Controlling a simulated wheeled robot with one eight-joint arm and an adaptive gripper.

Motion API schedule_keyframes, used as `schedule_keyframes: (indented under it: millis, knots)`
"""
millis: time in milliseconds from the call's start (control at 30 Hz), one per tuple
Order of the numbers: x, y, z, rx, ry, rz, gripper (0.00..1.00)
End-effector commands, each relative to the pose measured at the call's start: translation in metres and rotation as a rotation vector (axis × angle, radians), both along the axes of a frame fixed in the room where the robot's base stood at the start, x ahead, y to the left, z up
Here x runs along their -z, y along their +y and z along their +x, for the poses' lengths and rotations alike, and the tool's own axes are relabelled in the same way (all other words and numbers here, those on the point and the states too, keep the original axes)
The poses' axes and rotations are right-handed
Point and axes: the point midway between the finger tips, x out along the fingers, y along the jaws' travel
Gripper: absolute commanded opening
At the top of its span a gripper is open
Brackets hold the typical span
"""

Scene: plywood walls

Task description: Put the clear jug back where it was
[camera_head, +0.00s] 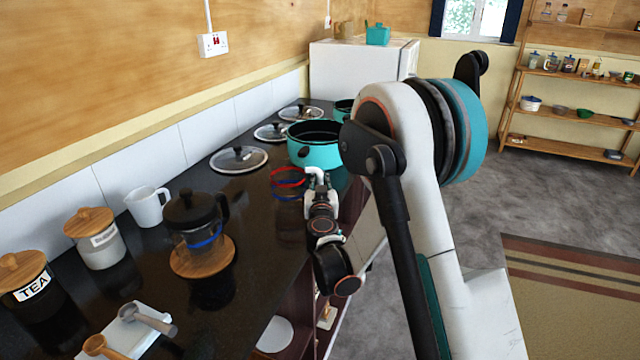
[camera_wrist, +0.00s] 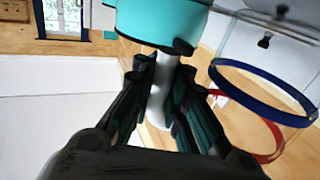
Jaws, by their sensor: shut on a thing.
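The clear jug (camera_head: 288,184) shows mainly as a red band above a blue band, over the dark worktop; its see-through walls are hard to make out. My gripper (camera_head: 319,194) is at its right side, shut on its pale handle (camera_head: 316,171). In the wrist view, the fingers of my gripper (camera_wrist: 163,72) close around the handle (camera_wrist: 158,98), and the jug's blue band (camera_wrist: 262,92) and red band are to the right. I cannot tell whether the jug's base touches the worktop.
A teal pot (camera_head: 314,148) stands just behind the jug. Pot lids (camera_head: 238,159) lie along the wall. Some worktop (camera_head: 248,205) is bare left of the jug.

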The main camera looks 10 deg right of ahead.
Motion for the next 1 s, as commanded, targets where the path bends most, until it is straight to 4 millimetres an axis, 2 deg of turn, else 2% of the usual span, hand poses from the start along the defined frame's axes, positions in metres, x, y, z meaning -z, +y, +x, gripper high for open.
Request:
schedule_keyframes:
  millis: [200, 233, 300, 333, 767, 867, 1000]
  knots:
    - [0.004, 0.0, 0.0, 0.0, 0.0, 0.0, 0.0]
    - [0.003, 0.0, 0.0, 0.0, 0.0, 0.0, 0.15]
    - [0.002, 0.0, 0.0, 0.0, 0.0, 0.0, 0.3]
    - [0.002, 0.0, 0.0, 0.0, 0.0, 0.0, 0.34]
    - [-0.003, 0.0, 0.0, 0.0, 0.0, 0.0, 0.34]
    - [-0.002, 0.004, -0.014, -0.001, 0.0, 0.0, 0.34]
    - [-0.003, 0.011, -0.042, -0.002, 0.0, 0.0, 0.34]
